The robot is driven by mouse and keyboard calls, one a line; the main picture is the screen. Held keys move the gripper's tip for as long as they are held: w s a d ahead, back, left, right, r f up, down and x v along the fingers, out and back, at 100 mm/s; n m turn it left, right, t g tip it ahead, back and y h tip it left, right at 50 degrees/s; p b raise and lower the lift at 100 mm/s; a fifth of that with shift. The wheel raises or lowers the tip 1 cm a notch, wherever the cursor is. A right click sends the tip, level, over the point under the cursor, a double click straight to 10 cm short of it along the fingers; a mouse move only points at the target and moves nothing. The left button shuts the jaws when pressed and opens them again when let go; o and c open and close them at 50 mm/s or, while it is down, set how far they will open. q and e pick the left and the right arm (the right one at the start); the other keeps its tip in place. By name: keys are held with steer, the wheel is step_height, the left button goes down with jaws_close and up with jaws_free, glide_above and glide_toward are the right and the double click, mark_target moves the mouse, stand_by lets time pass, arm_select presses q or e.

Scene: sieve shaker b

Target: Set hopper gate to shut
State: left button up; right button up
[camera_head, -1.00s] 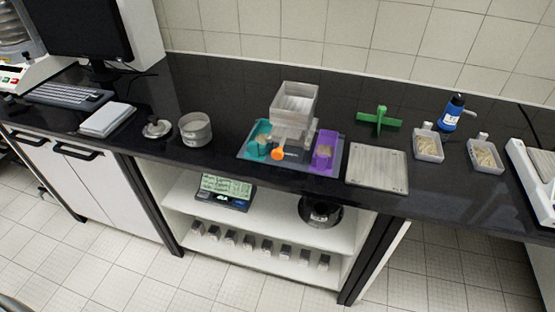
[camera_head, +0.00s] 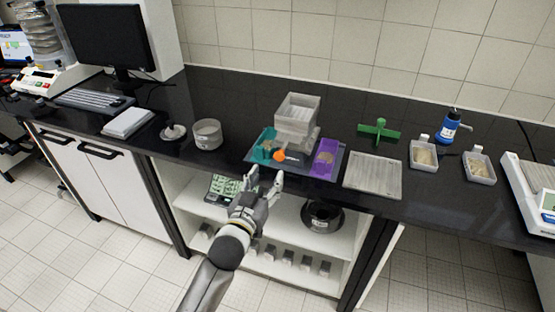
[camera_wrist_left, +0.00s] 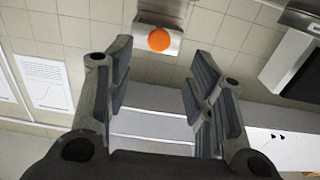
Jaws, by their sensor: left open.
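The hopper (camera_head: 298,112) is a pale grey box with an open top, standing on a blue-grey tray (camera_head: 252,160) on the black counter. An orange round knob (camera_head: 279,155) shows low at its front, at the gate. My left gripper (camera_head: 266,174) is open and empty, in front of the counter edge and just below the knob in the head view. In the left wrist view the orange knob (camera_wrist_left: 159,39) is ahead, beyond the spread fingers (camera_wrist_left: 160,95), against a grey metal part. I cannot tell the gate's position. My right gripper is not in view.
A round pan (camera_head: 208,134) stands left. Open shelves lie below the counter.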

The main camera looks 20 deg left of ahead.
mark_target(278, 158)
arm_select(q)
steer(key=w+p, duration=0.1)
steer(key=w, duration=0.7)
steer(key=shift+d, duration=0.2)
steer(key=shift+w+p, duration=0.3)
steer(key=shift+w, duration=0.15)
steer(key=shift+c, duration=0.6)
jaws_close()
